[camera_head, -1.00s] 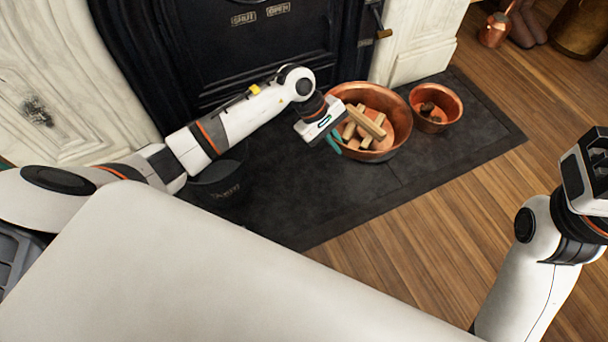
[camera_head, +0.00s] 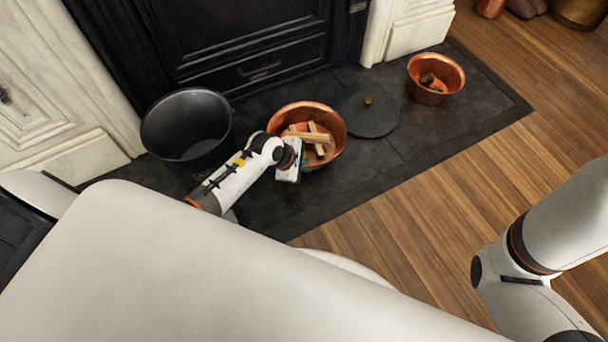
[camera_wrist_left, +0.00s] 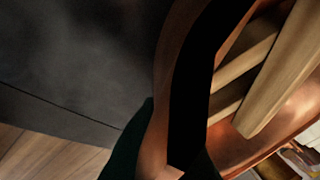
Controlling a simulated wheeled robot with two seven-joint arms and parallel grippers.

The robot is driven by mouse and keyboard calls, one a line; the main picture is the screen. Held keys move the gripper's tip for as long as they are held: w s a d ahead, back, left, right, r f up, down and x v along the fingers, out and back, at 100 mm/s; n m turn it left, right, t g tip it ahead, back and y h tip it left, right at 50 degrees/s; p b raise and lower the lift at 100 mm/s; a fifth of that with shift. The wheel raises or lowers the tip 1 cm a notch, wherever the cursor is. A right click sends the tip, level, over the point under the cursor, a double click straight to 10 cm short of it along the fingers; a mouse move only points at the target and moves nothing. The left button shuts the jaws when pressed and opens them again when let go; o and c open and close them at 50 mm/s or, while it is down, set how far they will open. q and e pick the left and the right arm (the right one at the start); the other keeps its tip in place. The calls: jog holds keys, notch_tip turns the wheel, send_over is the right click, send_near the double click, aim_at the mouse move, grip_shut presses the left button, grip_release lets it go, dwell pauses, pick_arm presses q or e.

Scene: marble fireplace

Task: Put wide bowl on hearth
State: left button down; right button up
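The wide bowl (camera_head: 337,118) is copper and holds several wood sticks (camera_head: 312,138). It is upright on or just above the dark hearth (camera_head: 410,150), between a black pot and a round black lid; a small gap beneath cannot be ruled out. My left gripper (camera_head: 302,168) is at its near rim. In the left wrist view the two dark fingers (camera_wrist_left: 158,135) lie close on either side of the copper rim (camera_wrist_left: 165,85), shut on it. My right arm shows at the right, but its gripper is out of the frame.
A black pot (camera_head: 150,135) stands left of the wide bowl. The black lid (camera_head: 385,120) with a brass knob lies at its right. A smaller copper bowl (camera_head: 440,93) stands farther right. Wooden floor (camera_head: 480,180) is clear in front; the stove (camera_head: 240,45) is behind.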

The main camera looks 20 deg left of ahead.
pick_arm(q)
jog(key=shift+w+f+b, duration=0.1)
jog(key=shift+f+b, duration=1.35)
jog(key=shift+f, duration=0.55)
jog(key=shift+r, duration=0.15)
jog(key=c, duration=2)
grip_release()
jog(key=o, duration=0.4)
